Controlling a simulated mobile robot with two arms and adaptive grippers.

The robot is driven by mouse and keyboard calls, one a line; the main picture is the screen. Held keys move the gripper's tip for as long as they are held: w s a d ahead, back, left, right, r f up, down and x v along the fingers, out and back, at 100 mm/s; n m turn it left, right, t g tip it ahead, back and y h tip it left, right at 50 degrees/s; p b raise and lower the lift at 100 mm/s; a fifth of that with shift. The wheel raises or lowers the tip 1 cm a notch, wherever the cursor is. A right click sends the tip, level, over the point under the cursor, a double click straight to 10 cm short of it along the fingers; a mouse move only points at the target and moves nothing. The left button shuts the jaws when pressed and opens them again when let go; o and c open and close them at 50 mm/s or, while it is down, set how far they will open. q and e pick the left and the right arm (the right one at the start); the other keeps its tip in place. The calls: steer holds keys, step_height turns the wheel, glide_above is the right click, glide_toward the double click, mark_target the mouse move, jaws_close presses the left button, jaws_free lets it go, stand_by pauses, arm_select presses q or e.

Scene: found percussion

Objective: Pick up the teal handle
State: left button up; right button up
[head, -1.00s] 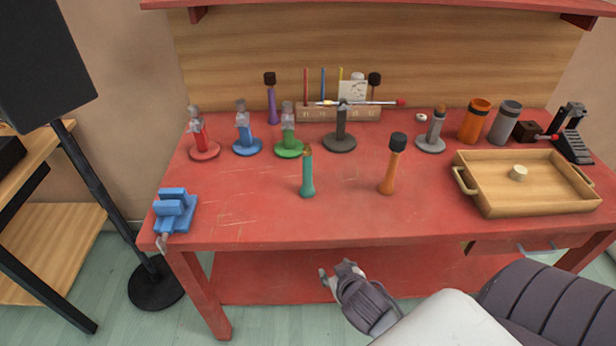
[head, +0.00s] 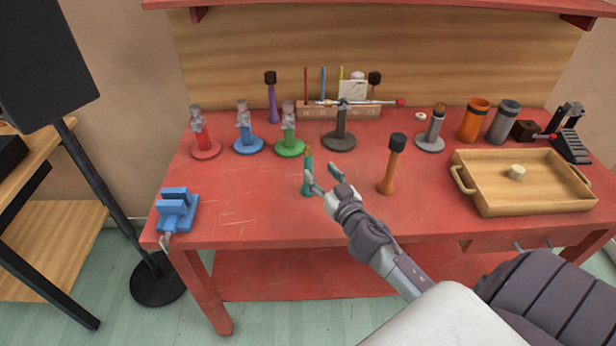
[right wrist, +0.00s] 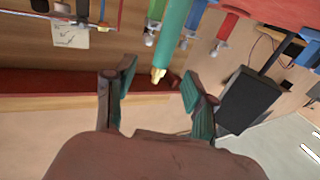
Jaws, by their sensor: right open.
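The teal handle (head: 308,165) stands upright on the red workbench, left of the bench's middle, with a brass-coloured tip on top. In the head view a finger of my right gripper (head: 322,174) partly covers it. My right gripper is open, fingers spread, close to the handle. In the right wrist view the teal handle (right wrist: 179,32) appears beyond the open right gripper (right wrist: 158,78), its brass tip showing between the fingertips. I see no grip on it. My left gripper is not in view.
An orange handle with a black head (head: 390,170) stands to the right of the gripper. A green stand (head: 289,147) and a dark grey stand (head: 339,140) are behind. A wooden tray (head: 490,205) lies right; a blue vise (head: 177,211) sits left.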

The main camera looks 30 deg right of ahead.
mark_target(310, 162)
steer(key=w, duration=0.4)
steer(key=w+p, duration=0.1)
steer(key=w, duration=0.2)
steer(key=shift+w+d+f, duration=0.1)
steer(key=shift+d+f, duration=0.2)
steer(key=shift+d, duration=0.05)
steer(key=shift+c, duration=0.5)
jaws_close()
steer(key=shift+r, duration=0.1)
